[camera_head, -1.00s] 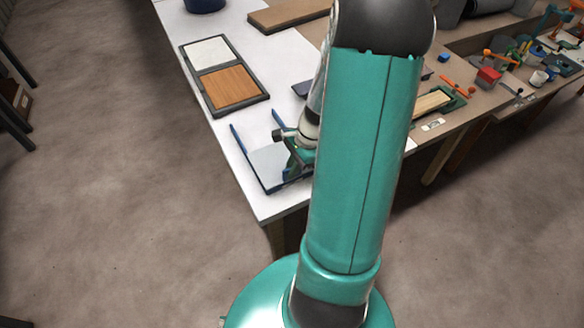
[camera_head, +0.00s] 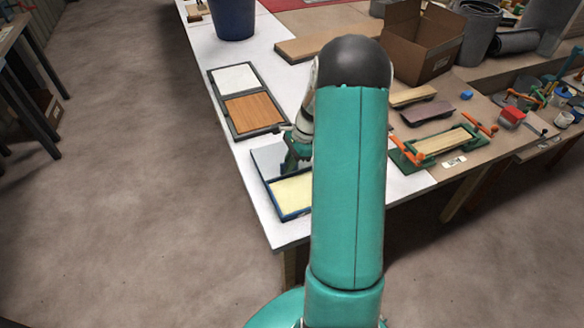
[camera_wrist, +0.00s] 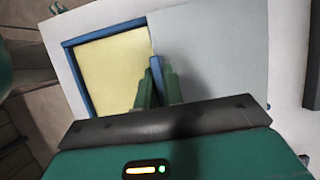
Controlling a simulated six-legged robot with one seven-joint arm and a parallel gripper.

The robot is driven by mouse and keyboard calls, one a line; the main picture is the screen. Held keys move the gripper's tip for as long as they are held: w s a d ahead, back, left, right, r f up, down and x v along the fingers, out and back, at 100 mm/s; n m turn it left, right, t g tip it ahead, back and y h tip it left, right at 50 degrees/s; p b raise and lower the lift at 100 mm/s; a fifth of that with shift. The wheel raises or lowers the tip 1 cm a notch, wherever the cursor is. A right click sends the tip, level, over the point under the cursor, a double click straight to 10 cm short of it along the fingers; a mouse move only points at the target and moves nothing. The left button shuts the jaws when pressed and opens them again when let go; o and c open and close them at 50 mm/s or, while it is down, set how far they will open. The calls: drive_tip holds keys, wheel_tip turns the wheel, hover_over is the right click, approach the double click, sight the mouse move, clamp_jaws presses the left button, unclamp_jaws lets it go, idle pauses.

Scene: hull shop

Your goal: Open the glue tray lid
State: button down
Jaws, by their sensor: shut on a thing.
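The glue tray (camera_head: 291,212) is a blue-edged box at the near end of the white table. Its near part is uncovered and shows a pale yellow inside, also seen in the wrist view (camera_wrist: 108,66). The flat grey lid (camera_head: 268,157) lies beyond the yellow part; in the wrist view the lid (camera_wrist: 215,50) is on the right. A blue upright handle (camera_wrist: 156,70) stands at the lid's edge beside the yellow. My gripper (camera_wrist: 157,88) is shut on this handle. In the head view my gripper (camera_head: 294,158) is over the lid, partly hidden by my arm.
A dark-framed board with a white and a wooden panel (camera_head: 254,110) lies just beyond the tray. A blue bucket (camera_head: 233,18), a cardboard box (camera_head: 420,48) and a green clamping jig (camera_head: 436,150) stand farther off. Open floor lies left of the table.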

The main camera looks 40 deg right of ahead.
drive_tip(key=shift+d, duration=0.1)
drive_tip(key=c, duration=1.5)
unclamp_jaws()
drive_tip(key=shift+r, duration=0.15)
drive_tip(key=v, duration=1.3)
drive_tip(key=shift+s+d+r, duration=0.1)
drive_tip(key=shift+d+r, duration=0.05)
drive_tip(key=shift+r, duration=0.1)
